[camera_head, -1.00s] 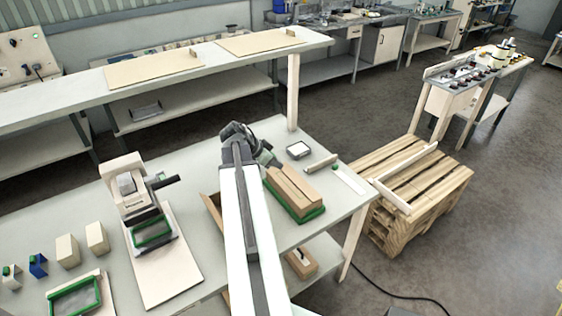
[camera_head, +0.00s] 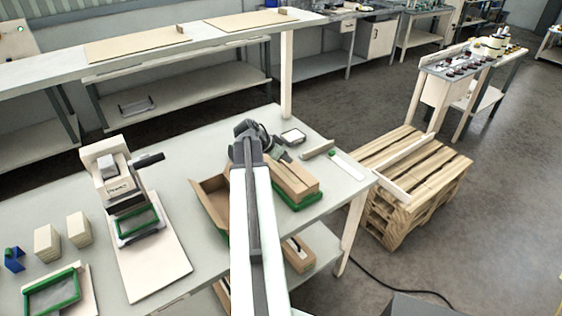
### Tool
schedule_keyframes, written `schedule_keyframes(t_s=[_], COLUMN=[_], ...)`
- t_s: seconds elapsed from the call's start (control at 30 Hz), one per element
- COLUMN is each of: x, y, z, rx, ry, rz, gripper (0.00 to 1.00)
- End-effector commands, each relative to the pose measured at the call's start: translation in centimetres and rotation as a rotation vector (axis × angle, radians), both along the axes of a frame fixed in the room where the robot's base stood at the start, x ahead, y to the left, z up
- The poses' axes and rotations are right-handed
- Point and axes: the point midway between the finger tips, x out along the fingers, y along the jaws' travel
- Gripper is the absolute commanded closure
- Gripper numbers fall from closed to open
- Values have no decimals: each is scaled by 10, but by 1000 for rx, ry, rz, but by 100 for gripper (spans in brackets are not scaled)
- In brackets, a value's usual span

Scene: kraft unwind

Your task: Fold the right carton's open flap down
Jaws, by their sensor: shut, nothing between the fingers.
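The right carton (camera_head: 297,179) is a brown box in a green holder (camera_head: 300,202) near the table's right end. Its top shows a lengthwise seam; which flap is open cannot be told, as my arm covers its left side. Another brown carton (camera_head: 211,203) stands open to the left of my arm, partly hidden by it. My gripper (camera_head: 283,154) is at the far end of the right carton, close to its top edge. It is shut and empty. Its fingertips are small and partly hidden, and contact with the carton cannot be told.
A hand press (camera_head: 120,190) stands on a board at left. A small white-topped device (camera_head: 293,137) and a flat bar (camera_head: 318,150) lie beyond the right carton. A wooden pallet stack (camera_head: 415,170) stands right of the table (camera_head: 180,170). Another carton (camera_head: 298,254) sits on the lower shelf.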

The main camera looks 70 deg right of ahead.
Motion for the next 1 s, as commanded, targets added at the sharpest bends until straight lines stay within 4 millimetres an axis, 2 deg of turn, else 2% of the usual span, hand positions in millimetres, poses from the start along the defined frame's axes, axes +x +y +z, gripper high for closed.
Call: schedule_keyframes(t_s=[0.03, 0.1, 0.47, 0.67, 1.0], x=[0, 1, 1, 3, 2], y=[1, 2, 3, 6, 8], z=[-18, -24, -23, -42, -42], rx=[0, 0, 0, 1, 8], ry=[0, 1, 0, 1, 0], rz=[0, 1, 0, 0, -5], gripper=[100, 100, 100, 100, 100])
